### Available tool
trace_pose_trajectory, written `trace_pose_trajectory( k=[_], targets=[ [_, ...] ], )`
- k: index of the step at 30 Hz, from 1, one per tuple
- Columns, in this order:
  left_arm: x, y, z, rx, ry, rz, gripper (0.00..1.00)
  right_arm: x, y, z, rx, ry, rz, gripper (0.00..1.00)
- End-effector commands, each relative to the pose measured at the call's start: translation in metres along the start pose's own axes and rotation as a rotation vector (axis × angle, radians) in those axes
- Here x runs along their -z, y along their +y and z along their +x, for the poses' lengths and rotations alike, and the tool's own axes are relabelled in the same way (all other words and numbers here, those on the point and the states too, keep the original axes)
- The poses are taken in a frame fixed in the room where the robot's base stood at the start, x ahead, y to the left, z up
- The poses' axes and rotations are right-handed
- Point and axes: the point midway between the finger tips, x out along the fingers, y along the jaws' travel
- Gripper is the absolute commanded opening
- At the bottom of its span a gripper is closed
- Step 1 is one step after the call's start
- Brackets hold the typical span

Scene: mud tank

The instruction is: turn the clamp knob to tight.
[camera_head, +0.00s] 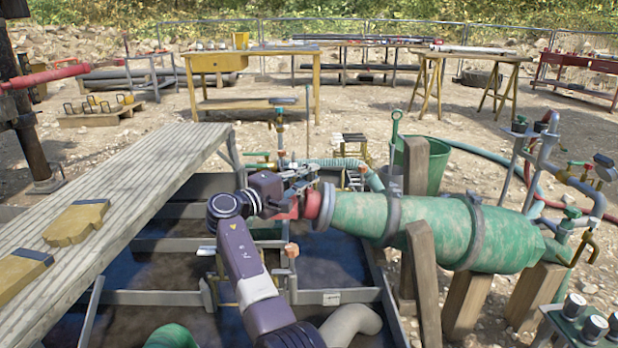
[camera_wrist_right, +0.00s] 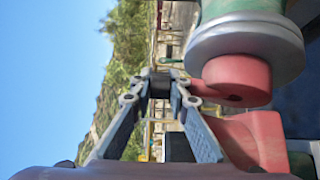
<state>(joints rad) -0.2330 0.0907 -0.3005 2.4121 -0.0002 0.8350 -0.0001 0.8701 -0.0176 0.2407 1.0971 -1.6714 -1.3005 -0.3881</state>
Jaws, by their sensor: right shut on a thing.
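My right gripper (camera_head: 303,180) is at the left end of the green tank, beside its grey flange (camera_head: 324,207). In the right wrist view its fingertips (camera_wrist_right: 165,84) come together on a small dark grey piece, most likely the clamp knob; the fingers hide most of it, and I cannot tell how far it is turned. A red cylinder (camera_wrist_right: 236,80) sticks out of the flange just beside the fingertips. A red block (camera_wrist_right: 256,140) lies along one finger. My left gripper is not in view.
The green tank (camera_head: 400,220) rests on wooden posts at right. A plank table (camera_head: 130,180) with yellow pieces is at left. Pipes, hoses and a green bucket (camera_head: 425,165) stand behind the gripper. A metal frame (camera_head: 335,296) lies below.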

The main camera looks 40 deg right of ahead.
Motion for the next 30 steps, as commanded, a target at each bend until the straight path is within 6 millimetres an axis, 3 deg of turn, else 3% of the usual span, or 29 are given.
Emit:
trace_pose_trajectory(
  k=[7, 8, 13, 23, 30],
  targets=[
    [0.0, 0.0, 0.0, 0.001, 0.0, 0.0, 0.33, 0.0, -0.001, 0.0, 0.001, 0.001, -0.001, 0.0],
    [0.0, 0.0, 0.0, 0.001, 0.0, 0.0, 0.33, 0.0, -0.001, 0.0, 0.001, 0.001, -0.001, 0.16],
    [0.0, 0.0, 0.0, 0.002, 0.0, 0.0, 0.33, 0.0, -0.001, 0.0, 0.001, 0.001, -0.001, 0.33],
    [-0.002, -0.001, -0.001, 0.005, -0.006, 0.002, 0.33, 0.001, -0.001, -0.004, 0.001, 0.002, -0.001, 0.33],
    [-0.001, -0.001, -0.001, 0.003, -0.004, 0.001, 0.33, 0.001, -0.001, -0.045, 0.002, 0.005, 0.0, 0.33]
  ],
)
